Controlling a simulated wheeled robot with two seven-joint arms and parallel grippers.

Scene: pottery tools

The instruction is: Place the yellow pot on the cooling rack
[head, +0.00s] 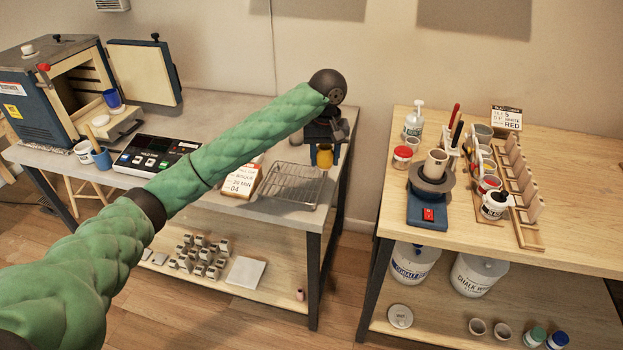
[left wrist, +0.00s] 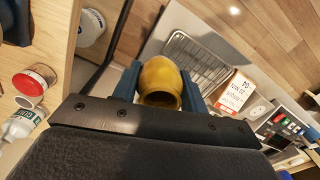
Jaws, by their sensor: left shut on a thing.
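The yellow pot (head: 325,157) hangs below my left gripper (head: 325,148), near the right end of the grey table. In the left wrist view the yellow pot (left wrist: 160,82) sits between the two blue fingers of my left gripper (left wrist: 158,84), which is shut on it. Its round mouth faces the camera. The wire cooling rack (head: 291,185) lies on the grey table, just left of and below the pot in the head view. The rack also shows behind the pot in the left wrist view (left wrist: 196,62) and looks empty. My right gripper is not in view.
A control box (head: 157,155) and an open kiln (head: 70,90) are farther left. A gap separates the grey table from the wooden table (head: 560,190), which holds a small wheel (head: 430,190), jars and tools.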

